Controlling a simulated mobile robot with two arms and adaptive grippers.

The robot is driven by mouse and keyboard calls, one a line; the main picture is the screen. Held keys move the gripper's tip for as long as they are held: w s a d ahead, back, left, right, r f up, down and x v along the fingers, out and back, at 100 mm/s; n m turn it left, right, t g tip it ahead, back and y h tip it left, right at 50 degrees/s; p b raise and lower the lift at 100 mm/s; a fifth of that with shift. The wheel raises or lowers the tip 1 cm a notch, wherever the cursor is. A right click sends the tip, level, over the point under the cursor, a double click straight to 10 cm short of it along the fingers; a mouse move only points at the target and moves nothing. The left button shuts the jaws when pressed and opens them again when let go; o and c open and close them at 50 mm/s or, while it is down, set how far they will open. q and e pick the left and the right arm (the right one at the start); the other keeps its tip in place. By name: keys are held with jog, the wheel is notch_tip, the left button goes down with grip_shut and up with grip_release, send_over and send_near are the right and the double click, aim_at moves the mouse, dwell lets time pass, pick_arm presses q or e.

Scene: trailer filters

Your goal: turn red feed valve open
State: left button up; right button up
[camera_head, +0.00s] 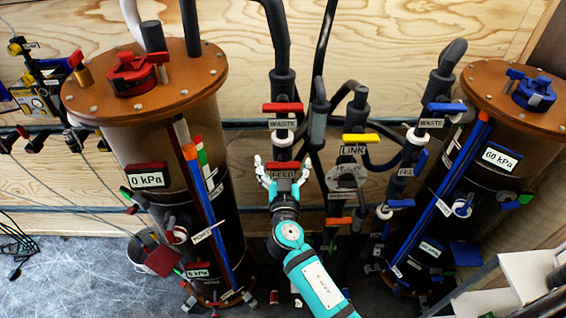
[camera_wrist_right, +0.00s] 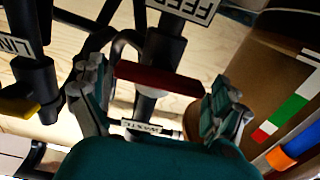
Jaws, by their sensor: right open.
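The red feed valve handle (camera_head: 288,165) is a flat red bar lying crosswise on the pipe in the middle of the head view, just above a FEED label (camera_head: 283,174). My right gripper (camera_head: 281,168) is open, with one finger on each side of this handle. In the right wrist view the red handle (camera_wrist_right: 157,80) spans most of the gap between the open fingers of the right gripper (camera_wrist_right: 158,84). Whether the fingers touch its ends is not clear. The FEED label (camera_wrist_right: 184,8) shows upside down above it. My left gripper is not in view.
A red WASTE valve (camera_head: 284,107) sits higher on the same pipe. A yellow LINK valve (camera_head: 361,138) is to the right. A tank with a red cap (camera_head: 131,73) stands left, one with a blue cap (camera_head: 535,93) right. Dark pipes crowd the space around the gripper.

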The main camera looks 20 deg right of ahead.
jog(key=c, duration=1)
